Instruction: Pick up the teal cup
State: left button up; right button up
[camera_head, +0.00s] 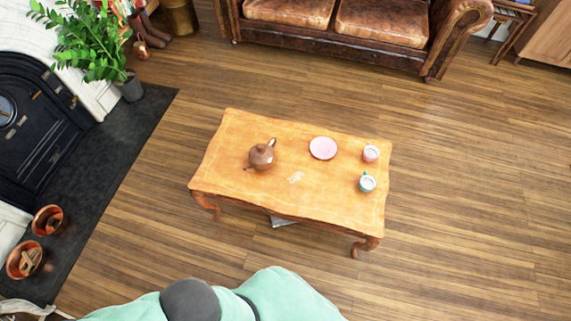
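The teal cup (367,183) stands upright near the right end of the wooden coffee table (240,135). Its inside looks pale. A pink cup (370,153) stands just behind it, apart from it. Neither of my grippers shows in the head view, so nothing is seen near or touching the teal cup.
A brown teapot (261,156) and a pink plate (323,148) are on the table. A brown leather sofa (335,40) stands behind it. A potted plant (130,88) and copper buckets (27,259) are by the fireplace at left. Wooden floor (480,200) right of the table is clear.

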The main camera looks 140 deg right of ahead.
aim_at(366, 183)
jog(key=l+u, duration=0.1)
jog(key=u, duration=1)
jog(key=k+l+u, duration=0.1)
jog(key=u, duration=1)
jog(key=k+u, duration=0.1)
jog(key=u, duration=1)
jog(key=k+u, duration=0.1)
jog(key=u, duration=0.4)
jog(key=j+u, duration=0.1)
jog(key=u, duration=0.45)
jog(key=j+u, duration=0.1)
jog(key=u, duration=0.35)
jog(key=j+u, duration=0.15)
jog(key=u, duration=0.3)
jog(key=j+u, duration=0.2)
jog(key=u, duration=0.3)
jog(key=j+u, duration=0.15)
jog(key=u, duration=0.3)
jog(key=j+u, duration=0.15)
jog(key=u, duration=0.3)
